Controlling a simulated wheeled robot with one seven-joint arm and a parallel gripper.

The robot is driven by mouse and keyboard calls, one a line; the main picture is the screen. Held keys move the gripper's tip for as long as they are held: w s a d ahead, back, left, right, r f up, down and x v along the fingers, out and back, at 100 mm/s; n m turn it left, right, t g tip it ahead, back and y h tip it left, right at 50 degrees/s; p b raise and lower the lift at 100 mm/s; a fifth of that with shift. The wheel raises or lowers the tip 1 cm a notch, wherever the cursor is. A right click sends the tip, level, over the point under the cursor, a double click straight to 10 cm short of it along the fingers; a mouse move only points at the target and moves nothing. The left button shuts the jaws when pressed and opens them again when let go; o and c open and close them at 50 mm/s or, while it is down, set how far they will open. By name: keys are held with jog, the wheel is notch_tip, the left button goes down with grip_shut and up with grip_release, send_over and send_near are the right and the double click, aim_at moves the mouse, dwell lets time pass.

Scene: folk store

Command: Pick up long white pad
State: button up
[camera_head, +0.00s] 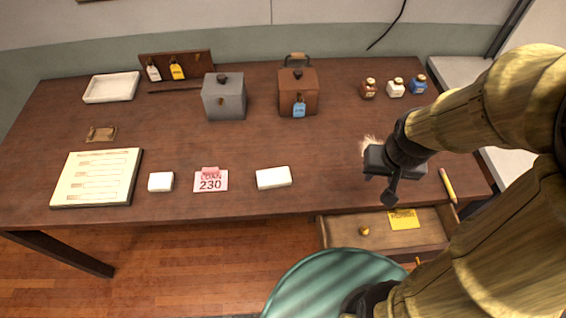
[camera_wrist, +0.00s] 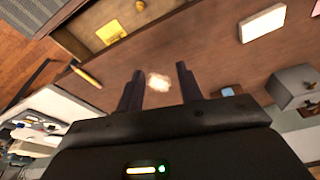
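The long white pad (camera_head: 273,177) lies flat near the front edge of the desk, right of a pink-and-white card. It also shows at the upper right of the wrist view (camera_wrist: 262,22). A smaller white pad (camera_head: 161,182) lies further left. My gripper (camera_head: 378,176) is over the right part of the desk, to the right of the long pad and apart from it. In the wrist view my gripper's two fingers (camera_wrist: 158,82) are spread, with only a pale bright patch on the desk visible between them.
A drawer (camera_head: 345,232) with a yellow card (camera_head: 404,219) stands open below the front edge. A grey box (camera_head: 224,97), a brown box (camera_head: 298,92) and small bottles (camera_head: 396,87) stand behind. The pink-and-white card (camera_head: 210,180) lies left of the long pad. A pencil (camera_head: 447,186) lies right.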

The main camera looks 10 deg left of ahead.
jog(key=shift+w, duration=0.25)
jog(key=shift+s, duration=0.1)
jog(key=shift+o, duration=1.1)
jog(key=o, duration=0.4)
jog(key=shift+a, duration=0.1)
jog(key=o, duration=0.8)
jog(key=shift+n+g, duration=0.3)
jog(key=w+a, duration=0.3)
jog(key=shift+a, duration=0.25)
jog(key=w+a+n, duration=0.1)
jog(key=a, duration=0.6)
jog(key=w+a+n+g, duration=0.1)
jog(key=a, duration=0.6)
jog(key=w+a+n+g, duration=0.1)
jog(key=w+a, duration=0.1)
jog(key=a, duration=0.6)
jog(key=shift+f, duration=0.35)
